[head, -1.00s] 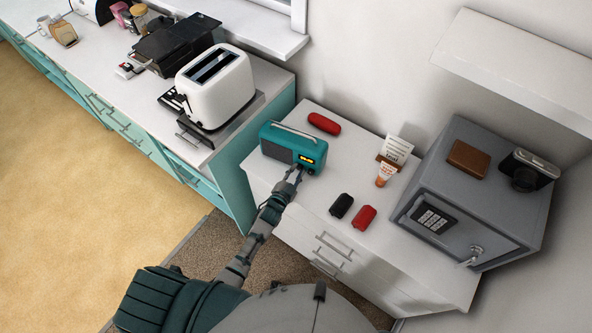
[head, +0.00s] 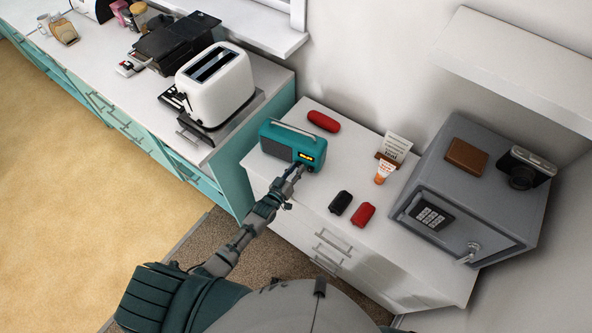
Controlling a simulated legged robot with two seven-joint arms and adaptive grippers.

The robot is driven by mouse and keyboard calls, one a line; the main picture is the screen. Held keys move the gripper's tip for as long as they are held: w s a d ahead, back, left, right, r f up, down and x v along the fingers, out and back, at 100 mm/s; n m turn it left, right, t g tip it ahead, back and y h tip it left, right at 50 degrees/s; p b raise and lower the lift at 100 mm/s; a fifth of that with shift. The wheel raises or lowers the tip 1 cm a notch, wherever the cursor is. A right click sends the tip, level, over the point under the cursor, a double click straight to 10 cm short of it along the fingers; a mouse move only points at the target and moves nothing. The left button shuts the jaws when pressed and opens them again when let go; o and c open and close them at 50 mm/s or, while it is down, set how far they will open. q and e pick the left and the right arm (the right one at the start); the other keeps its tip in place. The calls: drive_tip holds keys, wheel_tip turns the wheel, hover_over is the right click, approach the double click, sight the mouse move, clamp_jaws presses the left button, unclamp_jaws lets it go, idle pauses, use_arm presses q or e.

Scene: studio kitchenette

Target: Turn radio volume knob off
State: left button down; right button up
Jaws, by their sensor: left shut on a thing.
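A teal radio (head: 287,144) with a grey handle and a lit orange display stands upright at the left end of the white cabinet top. My left gripper (head: 298,170) is at the front of the radio, just below the display at its right end. It is shut on the radio's volume knob, which is too small and too covered by the fingers to make out. My right gripper is not in view.
A red case (head: 323,121) lies behind the radio. A black item (head: 340,202) and a red item (head: 362,214) lie to its right. A tube (head: 384,171), a card (head: 396,147) and a grey safe (head: 470,195) stand farther right. A white toaster (head: 215,82) is on the left counter.

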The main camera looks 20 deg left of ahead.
use_arm(q)
drive_tip(key=n+b, duration=0.1)
drive_tip(key=n, duration=0.3)
drive_tip(key=shift+a+f+b, duration=0.1)
drive_tip(key=shift+b, duration=0.2)
drive_tip(key=shift+w+n+t+b, duration=0.1)
drive_tip(key=shift+n+t+b, duration=0.4)
drive_tip(key=shift+n, duration=1)
drive_tip(key=c, duration=0.9)
unclamp_jaws()
drive_tip(key=v, duration=1.2)
drive_tip(key=shift+a, duration=0.25)
